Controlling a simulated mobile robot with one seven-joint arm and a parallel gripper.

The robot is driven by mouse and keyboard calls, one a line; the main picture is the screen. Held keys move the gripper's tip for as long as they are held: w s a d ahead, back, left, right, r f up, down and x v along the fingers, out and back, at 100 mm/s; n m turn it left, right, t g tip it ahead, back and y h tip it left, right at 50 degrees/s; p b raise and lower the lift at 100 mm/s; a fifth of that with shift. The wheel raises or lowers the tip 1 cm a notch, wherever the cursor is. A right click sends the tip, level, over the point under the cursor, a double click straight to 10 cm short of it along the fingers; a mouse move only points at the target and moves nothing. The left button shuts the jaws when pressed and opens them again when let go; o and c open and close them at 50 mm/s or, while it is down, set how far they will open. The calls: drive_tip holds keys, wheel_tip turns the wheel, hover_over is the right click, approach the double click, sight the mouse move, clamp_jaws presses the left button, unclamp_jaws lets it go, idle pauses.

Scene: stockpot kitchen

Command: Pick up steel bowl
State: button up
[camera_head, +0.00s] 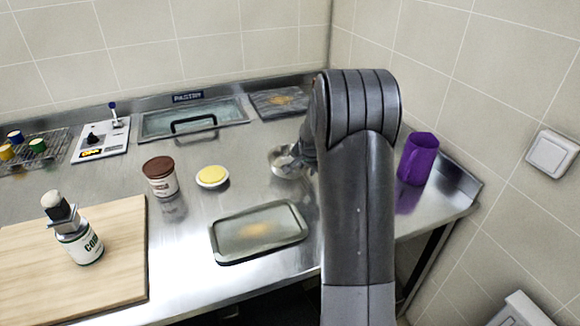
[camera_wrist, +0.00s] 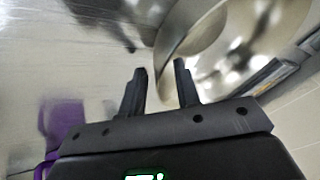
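The steel bowl (camera_head: 284,162) stands on the steel counter, to the left of my arm in the head view, which partly hides it. In the wrist view the shiny bowl (camera_wrist: 235,40) fills the upper right, and its curved rim comes down close to the fingertips. My gripper (camera_wrist: 161,70) has its two black fingers apart, with nothing seen clamped between them. The bowl's rim shows just beyond the gap; I cannot tell whether it reaches between the fingers. In the head view my gripper is mostly hidden behind the arm.
A purple cup (camera_head: 418,160) stands right of my arm. A wooden board (camera_head: 120,270) bears a labelled bottle (camera_head: 80,243).

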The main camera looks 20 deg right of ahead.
drive_tip(key=shift+c, duration=0.3)
clamp_jaws()
idle(0.3)
